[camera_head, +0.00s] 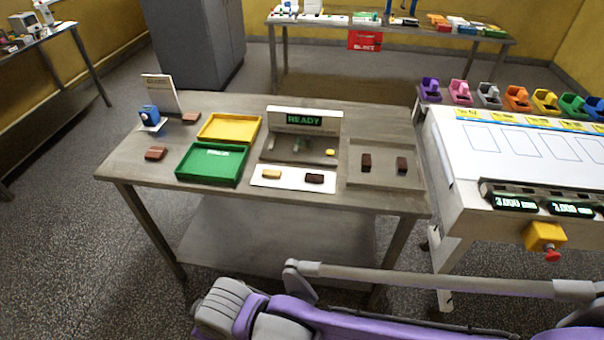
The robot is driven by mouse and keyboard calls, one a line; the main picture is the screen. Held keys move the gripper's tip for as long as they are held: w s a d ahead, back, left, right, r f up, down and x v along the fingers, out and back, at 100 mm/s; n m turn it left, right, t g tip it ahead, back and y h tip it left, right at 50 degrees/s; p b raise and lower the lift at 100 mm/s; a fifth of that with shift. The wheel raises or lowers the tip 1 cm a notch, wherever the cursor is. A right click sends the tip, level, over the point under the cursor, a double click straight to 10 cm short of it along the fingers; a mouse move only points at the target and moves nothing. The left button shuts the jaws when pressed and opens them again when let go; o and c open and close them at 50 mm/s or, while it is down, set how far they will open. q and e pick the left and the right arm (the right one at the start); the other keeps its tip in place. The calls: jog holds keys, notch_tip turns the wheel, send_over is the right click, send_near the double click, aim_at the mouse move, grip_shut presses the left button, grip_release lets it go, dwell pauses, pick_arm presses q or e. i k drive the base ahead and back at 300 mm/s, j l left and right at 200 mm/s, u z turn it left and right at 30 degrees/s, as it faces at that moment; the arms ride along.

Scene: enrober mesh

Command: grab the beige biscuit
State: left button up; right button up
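The beige biscuit (272,174) lies on the left part of a white mat (293,184) near the front edge of the metal table (135,165). A dark brown biscuit (314,179) lies on the same mat to its right, apart from it. Nothing covers the beige biscuit. A purple and grey arm of mine crosses the bottom of the view, in front of and below the table. I see no gripper fingers of either arm.
Behind the mat stands a device with a READY sign (304,120). A green tray (212,163) and a yellow tray (229,128) are to its left. A grey tray (385,178) with two dark bars is to its right. A white workstation (480,155) stands right of the table.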

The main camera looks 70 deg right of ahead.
aim_at(266, 172)
jog(key=z, duration=2.15)
jog(key=i+l+u, duration=0.1)
jog(key=i, duration=0.45)
jog(key=i+l, duration=0.15)
jog(key=i, duration=0.35)
jog(key=j+u, duration=0.05)
